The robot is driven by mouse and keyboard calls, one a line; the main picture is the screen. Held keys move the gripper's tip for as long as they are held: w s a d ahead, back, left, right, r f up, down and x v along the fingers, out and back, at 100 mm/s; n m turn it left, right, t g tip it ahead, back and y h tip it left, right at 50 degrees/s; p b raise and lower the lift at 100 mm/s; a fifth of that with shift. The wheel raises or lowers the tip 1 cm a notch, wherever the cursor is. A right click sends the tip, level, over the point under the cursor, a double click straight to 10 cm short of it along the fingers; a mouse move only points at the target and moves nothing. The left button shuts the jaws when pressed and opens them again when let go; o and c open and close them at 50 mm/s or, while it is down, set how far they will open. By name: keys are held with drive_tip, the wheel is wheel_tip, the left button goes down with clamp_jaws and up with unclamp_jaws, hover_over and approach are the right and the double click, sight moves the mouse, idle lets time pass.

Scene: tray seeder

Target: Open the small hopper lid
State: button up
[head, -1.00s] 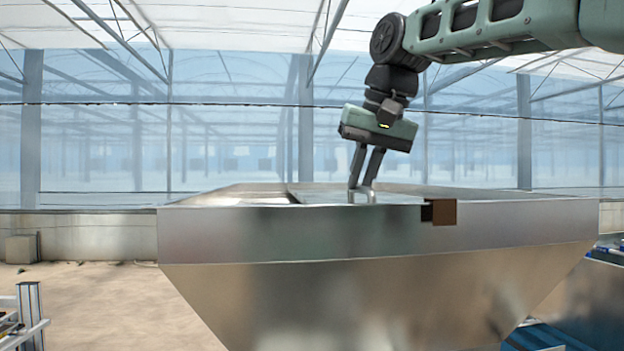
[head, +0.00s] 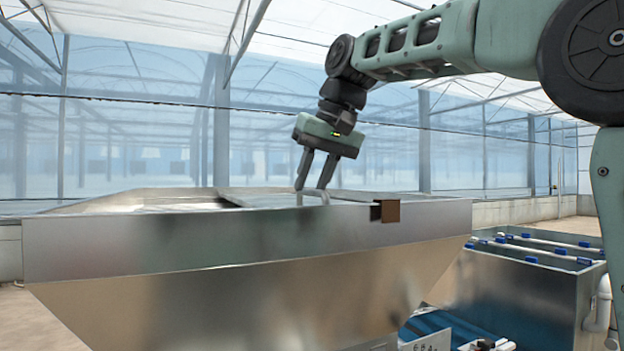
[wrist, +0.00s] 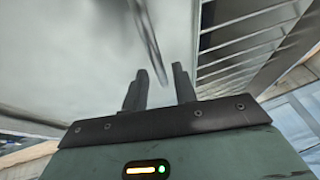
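A large metal hopper (head: 250,233) fills the middle of the head view. A flat grey lid panel (head: 262,197) lies on the right part of its top and also fills the left of the wrist view (wrist: 70,50). A thin handle (head: 312,197) stands up near the lid's front edge and shows as a dark bar (wrist: 150,42) in the wrist view. My gripper (head: 311,186) points down at the handle. Its two fingers are apart, with the bar's end between or just in front of the tips. Contact cannot be told.
The hopper's top left of the panel looks open (head: 140,202). A brown block (head: 391,211) sits on the front rim. A grey tank with blue-clipped pipes (head: 530,290) stands at the lower right. A slatted frame (wrist: 250,45) lies right of my fingers.

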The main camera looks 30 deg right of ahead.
drive_tip(key=shift+r, duration=0.1)
drive_tip(key=p+v, duration=0.1)
drive_tip(key=v, duration=1.6)
drive_tip(key=shift+p, duration=0.4)
drive_tip(key=shift+s, duration=0.2)
